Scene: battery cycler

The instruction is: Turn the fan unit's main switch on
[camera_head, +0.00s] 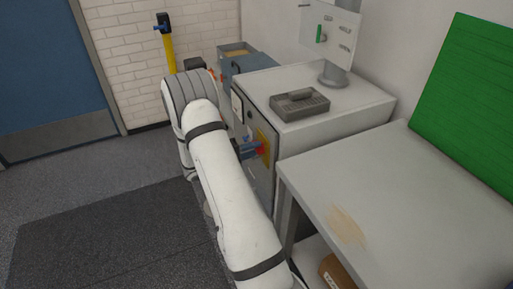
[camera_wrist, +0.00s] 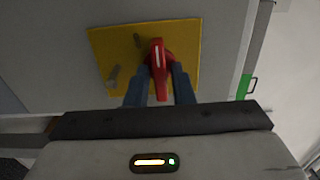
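The red switch handle (camera_wrist: 159,68) sits on a yellow plate (camera_wrist: 110,45) on the front of a grey cabinet (camera_head: 262,187). In the wrist view the handle points nearly straight up and down the picture. My gripper (camera_wrist: 161,80) has its two blue fingers on either side of the handle, with narrow gaps seeming to show beside it. In the head view my gripper (camera_head: 252,148) is at the plate (camera_head: 264,138), and the red handle (camera_head: 261,150) shows only in part. The fingertips' exact contact is hidden.
A grey table (camera_head: 420,190) is close on the right. A blue-grey box (camera_head: 250,63) and a yellow post (camera_head: 169,52) are behind. The floor at left is clear.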

